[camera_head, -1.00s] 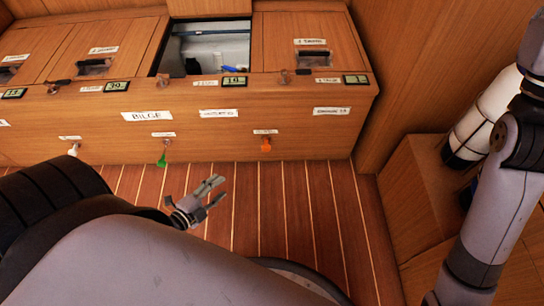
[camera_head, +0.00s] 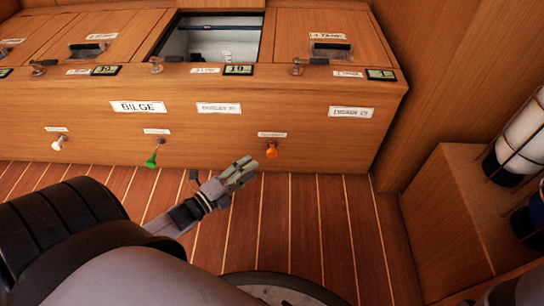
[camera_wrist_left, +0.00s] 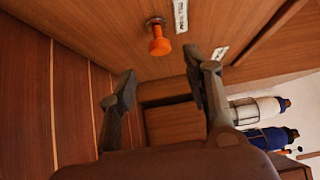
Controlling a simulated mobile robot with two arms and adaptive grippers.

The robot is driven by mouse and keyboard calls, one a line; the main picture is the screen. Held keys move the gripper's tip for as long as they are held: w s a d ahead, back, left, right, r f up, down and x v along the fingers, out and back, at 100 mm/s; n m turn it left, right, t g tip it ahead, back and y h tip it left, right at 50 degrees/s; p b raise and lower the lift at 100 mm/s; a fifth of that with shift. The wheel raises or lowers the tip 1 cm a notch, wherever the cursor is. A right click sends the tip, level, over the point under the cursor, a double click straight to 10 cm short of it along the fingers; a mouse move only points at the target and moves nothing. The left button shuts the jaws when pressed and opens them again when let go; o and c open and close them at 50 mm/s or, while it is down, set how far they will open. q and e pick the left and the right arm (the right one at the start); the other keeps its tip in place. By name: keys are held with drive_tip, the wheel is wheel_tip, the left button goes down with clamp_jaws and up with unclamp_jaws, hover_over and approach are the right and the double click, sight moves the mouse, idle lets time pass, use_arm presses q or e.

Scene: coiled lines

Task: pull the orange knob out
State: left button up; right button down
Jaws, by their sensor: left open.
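The orange knob (camera_head: 271,150) sticks out from the lower front of the wooden locker, below a small white label. In the left wrist view the orange knob (camera_wrist_left: 159,42) is ahead of the fingers, near the top, on a short stem against the wood. My left gripper (camera_head: 243,168) is just left of the knob and a little lower in the head view, its fingers pointing toward it. In the wrist view the left gripper (camera_wrist_left: 160,85) is open and empty, with a wide gap between the fingers. It looks apart from the knob. My right gripper is not in view.
A green knob (camera_head: 152,160) and a white knob (camera_head: 58,144) sit on the same locker front (camera_head: 190,135) to the left. An open hatch (camera_head: 212,40) is on top. White bottles (camera_head: 521,142) stand at the right. Striped floor lies below.

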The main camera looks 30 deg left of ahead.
sight(270, 156)
use_arm(q)
drive_tip(key=b+x, duration=0.4)
drive_tip(key=x, duration=0.5)
drive_tip(key=shift+f, duration=0.1)
drive_tip(key=shift+w+b, duration=0.35)
drive_tip(key=shift+w, duration=0.05)
clamp_jaws()
